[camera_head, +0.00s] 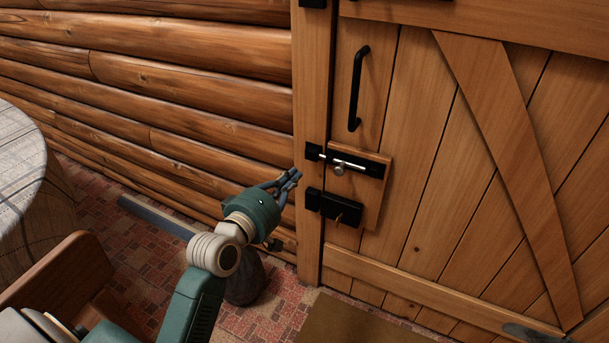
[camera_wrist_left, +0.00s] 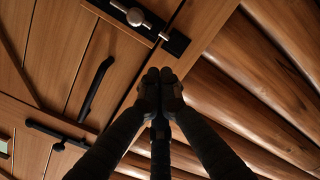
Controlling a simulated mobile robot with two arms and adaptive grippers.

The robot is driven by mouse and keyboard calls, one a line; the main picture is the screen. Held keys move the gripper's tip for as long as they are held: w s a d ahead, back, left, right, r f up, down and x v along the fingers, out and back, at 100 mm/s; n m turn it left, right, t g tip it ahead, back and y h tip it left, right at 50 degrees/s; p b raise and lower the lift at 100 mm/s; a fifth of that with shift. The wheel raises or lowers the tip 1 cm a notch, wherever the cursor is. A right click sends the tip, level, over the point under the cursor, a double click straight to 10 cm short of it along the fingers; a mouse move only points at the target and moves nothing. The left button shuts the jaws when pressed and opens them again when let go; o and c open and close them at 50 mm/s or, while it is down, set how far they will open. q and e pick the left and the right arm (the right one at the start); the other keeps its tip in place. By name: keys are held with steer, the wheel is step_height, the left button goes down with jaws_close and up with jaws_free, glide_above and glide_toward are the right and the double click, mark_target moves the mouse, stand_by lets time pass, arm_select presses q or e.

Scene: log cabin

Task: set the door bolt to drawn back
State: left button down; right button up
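The door bolt (camera_head: 351,164) is a silver rod with a round knob (camera_head: 339,170) on a black plate, fixed to a wooden block at the door's left edge. Its rod reaches left across the gap to the black keeper (camera_head: 313,152) on the frame. The knob also shows in the left wrist view (camera_wrist_left: 135,17). My left gripper (camera_head: 296,175) is in front of the door frame, left of and slightly below the knob, apart from it. In the left wrist view its fingertips (camera_wrist_left: 160,76) are together, with nothing between them. My right gripper is not in view.
A black lock box (camera_head: 335,207) sits below the bolt, and a black door handle (camera_head: 357,88) above it. The log wall (camera_head: 180,100) is on the left. A round table (camera_head: 20,150) and a wooden chair (camera_head: 60,270) stand at the left edge.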

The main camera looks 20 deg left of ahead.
arm_select(q)
steer(key=w+d+f+b, duration=0.1)
steer(key=w+d, duration=0.3)
steer(key=w, duration=0.5)
steer(key=shift+w+f+b, duration=0.2)
steer(key=shift+f+b, duration=0.15)
steer(key=shift+f, duration=0.55)
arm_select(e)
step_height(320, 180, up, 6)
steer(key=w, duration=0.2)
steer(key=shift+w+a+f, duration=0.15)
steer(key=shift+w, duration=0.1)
